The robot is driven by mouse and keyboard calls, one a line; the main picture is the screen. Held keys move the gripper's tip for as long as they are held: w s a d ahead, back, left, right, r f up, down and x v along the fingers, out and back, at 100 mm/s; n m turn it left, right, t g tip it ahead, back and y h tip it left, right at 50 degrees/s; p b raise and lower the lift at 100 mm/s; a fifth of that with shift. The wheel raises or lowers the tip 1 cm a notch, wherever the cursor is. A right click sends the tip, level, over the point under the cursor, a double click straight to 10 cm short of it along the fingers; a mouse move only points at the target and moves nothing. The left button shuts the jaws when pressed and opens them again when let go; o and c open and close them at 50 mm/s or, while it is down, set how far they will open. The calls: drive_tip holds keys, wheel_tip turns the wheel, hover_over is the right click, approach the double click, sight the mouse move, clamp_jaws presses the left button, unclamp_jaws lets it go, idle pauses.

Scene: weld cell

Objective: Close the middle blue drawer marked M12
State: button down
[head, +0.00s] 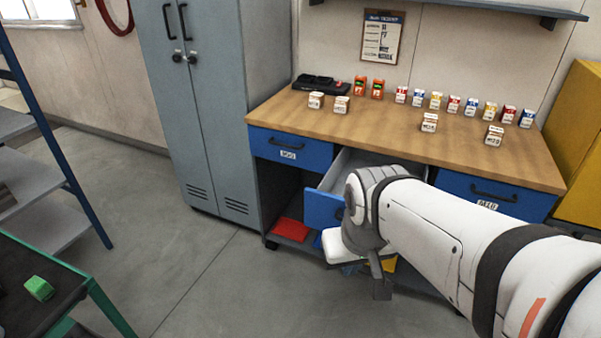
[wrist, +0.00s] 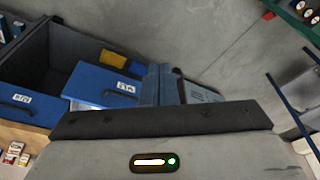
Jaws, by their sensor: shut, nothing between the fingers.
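The middle blue drawer (head: 322,209) under the workbench is pulled out, with its grey inside showing between the benchtop and its front. My arm hides its right part and its label in the head view. My gripper (head: 382,290) points down in front of the bench, shut and empty. In the wrist view my shut fingers (wrist: 159,85) are close beside a blue drawer front with a dark handle, which seems to be the middle drawer (wrist: 98,88). I cannot tell whether they touch it.
The left drawer (head: 290,149) and right drawer (head: 490,195) are shut. Small boxes stand on the wooden benchtop (head: 390,128). A grey locker (head: 200,110) stands left of the bench. Red and yellow items lie on the shelf below. The floor (head: 200,260) in front is clear.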

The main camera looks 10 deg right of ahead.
drive_tip(key=w+d+f+n+t+h+b, duration=0.1)
drive_tip(key=w+d+f+n+t+b, duration=0.25)
drive_tip(key=w+f+b, duration=0.4)
drive_tip(key=w+d+f+n+t+h+b, duration=0.1)
drive_tip(key=w+d+f+n+t+b, duration=0.2)
drive_tip(key=w+f+b, duration=0.5)
drive_tip(key=n+t+y+b, duration=0.6)
drive_tip(key=n+t+b, duration=0.2)
drive_tip(key=n+b, duration=0.6)
approach(318, 213)
drive_tip(key=w+a, duration=0.3)
drive_tip(key=a, duration=0.1)
drive_tip(key=shift+w+d+f+m+h, duration=0.2)
drive_tip(key=shift+w+d+m+h, duration=0.1)
drive_tip(key=shift+w+d, duration=0.55)
drive_tip(key=shift+w+d+r+b, duration=0.1)
drive_tip(key=shift+w+d+b, duration=0.2)
drive_tip(key=shift+w+d, duration=0.1)
